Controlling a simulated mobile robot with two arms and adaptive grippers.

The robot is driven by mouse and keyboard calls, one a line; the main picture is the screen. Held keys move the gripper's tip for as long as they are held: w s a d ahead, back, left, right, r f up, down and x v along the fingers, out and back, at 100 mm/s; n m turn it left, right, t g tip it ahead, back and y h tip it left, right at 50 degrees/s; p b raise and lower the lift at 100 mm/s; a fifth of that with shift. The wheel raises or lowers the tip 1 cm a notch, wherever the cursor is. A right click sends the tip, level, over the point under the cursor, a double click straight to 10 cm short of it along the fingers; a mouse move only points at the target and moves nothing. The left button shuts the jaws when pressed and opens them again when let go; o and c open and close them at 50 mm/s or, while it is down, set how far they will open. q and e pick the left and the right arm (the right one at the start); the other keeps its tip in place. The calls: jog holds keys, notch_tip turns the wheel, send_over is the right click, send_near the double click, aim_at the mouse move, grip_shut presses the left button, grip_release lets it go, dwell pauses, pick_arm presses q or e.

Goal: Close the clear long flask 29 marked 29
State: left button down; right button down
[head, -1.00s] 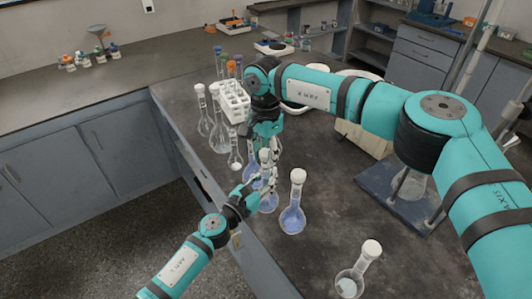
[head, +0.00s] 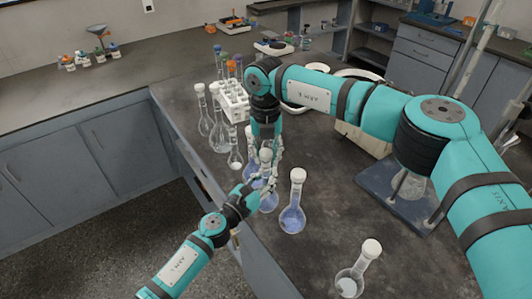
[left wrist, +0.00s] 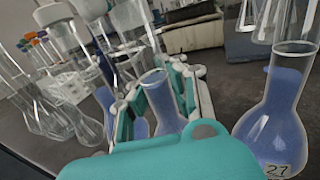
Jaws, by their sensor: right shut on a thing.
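A clear flask with blue liquid (left wrist: 160,97) stands with its open neck upward in the left wrist view; no number is readable on it. My left gripper (left wrist: 163,98) has its fingers open on either side of this flask, and it reaches in from the left in the head view (head: 262,187). My right gripper (head: 270,160) points down just above the same spot, shut on what looks like a white stopper; its fingers overlap the flasks there, so the hold is partly hidden. A white stopper shows in the head view (head: 265,155).
Another stoppered flask (head: 349,284) is nearer. Clear flasks (head: 218,135) and a white rack (head: 233,100) stand behind. The bench edge is close at left.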

jog(key=c, duration=1)
grip_release()
jog(key=shift+c, duration=0.2)
jog(key=shift+r, duration=2.3)
jog(key=n, duration=0.2)
jog(key=r+n, duration=0.1)
jog(key=n, duration=0.4)
jog(key=shift+r, duration=0.3)
jog(key=n, duration=0.2)
jog(key=r+n, duration=0.1)
jog(key=shift+n, duration=0.4)
jog(key=n, duration=0.4)
jog(key=shift+r, duration=0.4)
jog(key=shift+f, duration=0.1)
